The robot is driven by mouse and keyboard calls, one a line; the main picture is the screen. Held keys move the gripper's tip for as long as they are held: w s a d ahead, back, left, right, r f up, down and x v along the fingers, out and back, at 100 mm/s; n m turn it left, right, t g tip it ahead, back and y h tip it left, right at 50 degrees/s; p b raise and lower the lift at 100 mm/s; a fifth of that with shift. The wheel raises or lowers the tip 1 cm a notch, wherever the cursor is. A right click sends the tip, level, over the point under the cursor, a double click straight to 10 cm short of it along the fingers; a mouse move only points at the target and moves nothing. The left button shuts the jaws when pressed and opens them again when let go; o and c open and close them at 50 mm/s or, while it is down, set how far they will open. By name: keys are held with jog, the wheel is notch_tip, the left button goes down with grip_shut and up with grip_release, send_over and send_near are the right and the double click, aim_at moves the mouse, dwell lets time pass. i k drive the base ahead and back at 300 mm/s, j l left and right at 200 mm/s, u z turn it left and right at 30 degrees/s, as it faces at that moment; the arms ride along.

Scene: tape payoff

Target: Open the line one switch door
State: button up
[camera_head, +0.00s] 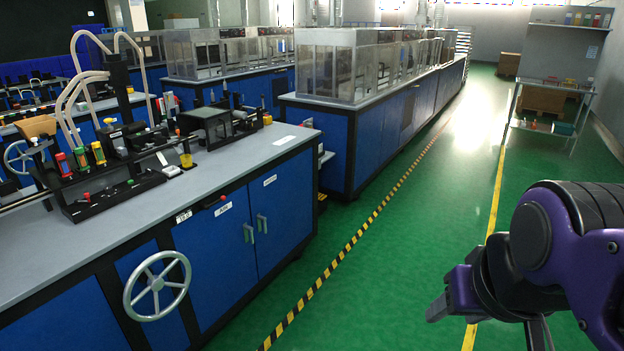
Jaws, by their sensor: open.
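The near blue bench has two closed cabinet doors side by side, a left door (208,265) and a right door (285,215). Each carries a small white label near its top; the lettering is too small to read, so I cannot tell which one is the line one switch door. Two upright metal handles, a left one (248,233) and a right one (262,224), sit close together where the doors meet. My gripper (440,307) is at the right, over the green floor, well apart from the doors. It is open and holds nothing that I can see.
A grey handwheel (157,286) sticks out from the bench front, left of the doors. Machine parts stand on the grey worktop (225,170). A striped floor line (340,255) runs along the bench. The green aisle (400,240) is clear. A shelf rack (550,125) stands far right.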

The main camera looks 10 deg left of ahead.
aim_at(283, 195)
jog(key=u, duration=0.55)
jog(key=i+l+u, duration=0.2)
jog(key=i, duration=1.4)
jog(key=j, duration=0.1)
